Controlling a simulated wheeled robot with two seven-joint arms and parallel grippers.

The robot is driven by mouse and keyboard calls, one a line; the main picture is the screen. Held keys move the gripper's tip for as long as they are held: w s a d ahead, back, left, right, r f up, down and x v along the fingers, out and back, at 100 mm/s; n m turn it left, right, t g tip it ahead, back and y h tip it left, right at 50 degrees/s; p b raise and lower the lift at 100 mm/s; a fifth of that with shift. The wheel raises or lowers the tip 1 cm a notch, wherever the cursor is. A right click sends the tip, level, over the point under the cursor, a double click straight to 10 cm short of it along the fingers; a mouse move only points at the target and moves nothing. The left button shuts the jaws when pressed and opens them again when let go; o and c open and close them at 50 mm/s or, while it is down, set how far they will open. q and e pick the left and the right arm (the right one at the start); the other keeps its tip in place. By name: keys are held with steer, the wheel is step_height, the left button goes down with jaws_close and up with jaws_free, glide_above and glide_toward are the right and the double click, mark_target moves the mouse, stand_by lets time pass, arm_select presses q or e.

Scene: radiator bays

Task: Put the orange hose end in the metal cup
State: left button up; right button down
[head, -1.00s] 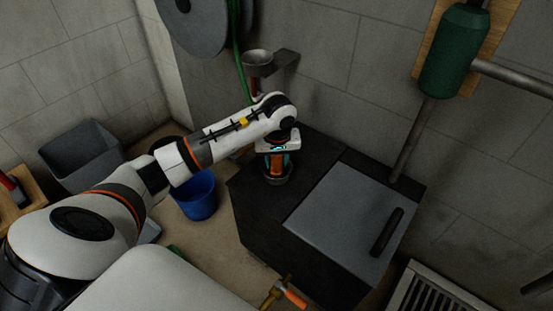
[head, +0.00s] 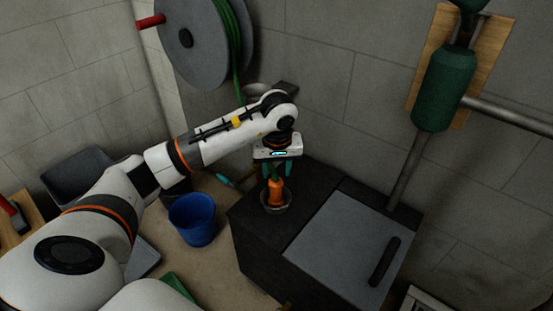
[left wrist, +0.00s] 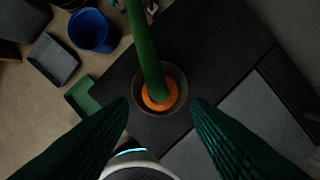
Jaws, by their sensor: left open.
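The orange hose end (head: 276,190) stands in the metal cup (head: 284,208) on the dark cabinet top, with the cup's rim around its lower part. In the left wrist view the orange end (left wrist: 159,94) shows inside the round cup (left wrist: 181,84), with the green hose (left wrist: 143,40) running up from it. My left gripper (head: 275,170) is open just above the hose end, its teal fingers on either side of the hose. In the left wrist view the fingers (left wrist: 160,108) are spread apart and clear of the orange end. My right gripper is not in view.
The dark cabinet (head: 262,228) has a grey lid (head: 340,250) with a black handle right of the cup. A blue bucket (head: 193,220) stands on the floor to the left. A hose reel (head: 200,30) and a green cylinder (head: 443,88) are on the walls.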

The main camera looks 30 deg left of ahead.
arm_select(q)
steer(key=shift+s+d+r, duration=0.1)
steer(key=shift+d+r, duration=0.05)
steer(key=shift+r, duration=0.75)
steer(key=s+d+n+h, duration=0.25)
steer(key=d+h, duration=0.75)
steer(key=d, duration=0.9)
steer(key=s+d+r+n+t+h, duration=0.3)
steer(key=d+r+n+t+h, duration=0.3)
steer(key=d+r+n+h, duration=0.4)
steer(key=w+a+r+n+t+y, duration=0.1)
steer(key=a+r+n+t+y, duration=0.15)
steer(key=a+n+t, duration=0.4)
steer(key=w+a+r+n+t+y, duration=0.1)
steer(key=w+n+t+y, duration=0.2)
steer(key=n, duration=0.7)
steer(key=s+a+f+n+y, duration=0.4)
steer(key=a+f+n+y, duration=0.9)
steer(key=n, duration=0.9)
steer(key=s+d+f+n+g, duration=0.1)
steer(key=s+f+n+g, duration=0.4)
steer(key=s, duration=0.5)
steer(key=s+d+f+n+g, duration=0.1)
steer(key=s+f+n+g, duration=0.4)
steer(key=s+f+g, duration=0.3)
steer(key=shift+s+f+n, duration=0.4)
steer(key=shift+s+f, duration=0.25)
steer(key=shift+s, duration=0.45)
